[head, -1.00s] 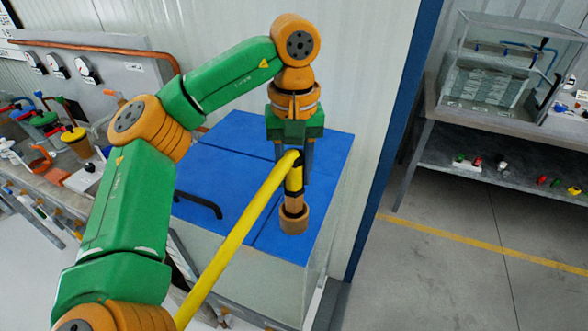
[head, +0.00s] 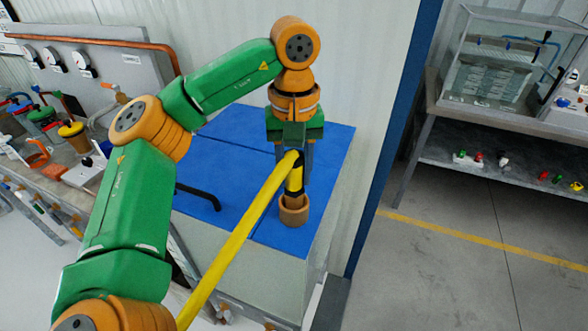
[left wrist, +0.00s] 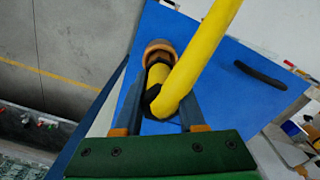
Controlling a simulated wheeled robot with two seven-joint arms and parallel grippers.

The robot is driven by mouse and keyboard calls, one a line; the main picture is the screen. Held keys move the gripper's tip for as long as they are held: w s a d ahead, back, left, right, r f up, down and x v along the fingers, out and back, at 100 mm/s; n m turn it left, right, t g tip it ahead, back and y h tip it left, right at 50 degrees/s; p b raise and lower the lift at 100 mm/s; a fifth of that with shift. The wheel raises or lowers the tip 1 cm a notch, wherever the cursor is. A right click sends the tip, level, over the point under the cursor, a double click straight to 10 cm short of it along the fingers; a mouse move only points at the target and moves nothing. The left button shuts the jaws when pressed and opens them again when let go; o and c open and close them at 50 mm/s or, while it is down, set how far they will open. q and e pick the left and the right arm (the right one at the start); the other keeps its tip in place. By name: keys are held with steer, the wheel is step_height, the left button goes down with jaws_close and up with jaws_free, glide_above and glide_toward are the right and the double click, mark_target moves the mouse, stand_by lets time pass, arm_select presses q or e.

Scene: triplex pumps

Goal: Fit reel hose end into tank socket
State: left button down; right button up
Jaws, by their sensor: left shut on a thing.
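My left gripper (head: 293,160) points down over the blue-topped tank (head: 235,160) and is shut on the yellow reel hose (head: 240,235) near its end. The hose end (head: 294,180), yellow with black bands, hangs upright below the fingers. Directly beneath it is the brown round tank socket (head: 294,211). The dark tip meets the socket's mouth; how deep it sits I cannot tell. In the left wrist view the hose end (left wrist: 158,75) lines up with the socket (left wrist: 160,47), between the gripper's fingers (left wrist: 157,100). My right gripper is not in view.
A black handle (head: 198,195) stands on the tank top left of the socket. The hose runs down to the lower left. A bench with gauges (head: 82,62) is at the left; a grey table with a glass case (head: 500,70) is at the right.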

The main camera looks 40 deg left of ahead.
mark_target(294, 156)
arm_select(q)
steer(key=shift+f+b, duration=0.85)
steer(key=shift+f, duration=0.35)
steer(key=shift+c, duration=2.1)
jaws_free()
step_height(294, 156, up, 7)
steer(key=p, duration=0.2)
steer(key=shift+f+p, duration=0.15)
steer(key=shift+p, duration=0.2)
steer(key=shift+s+d+r, duration=0.1)
steer(key=shift+r, duration=0.2)
steer(key=shift+f, duration=0.1)
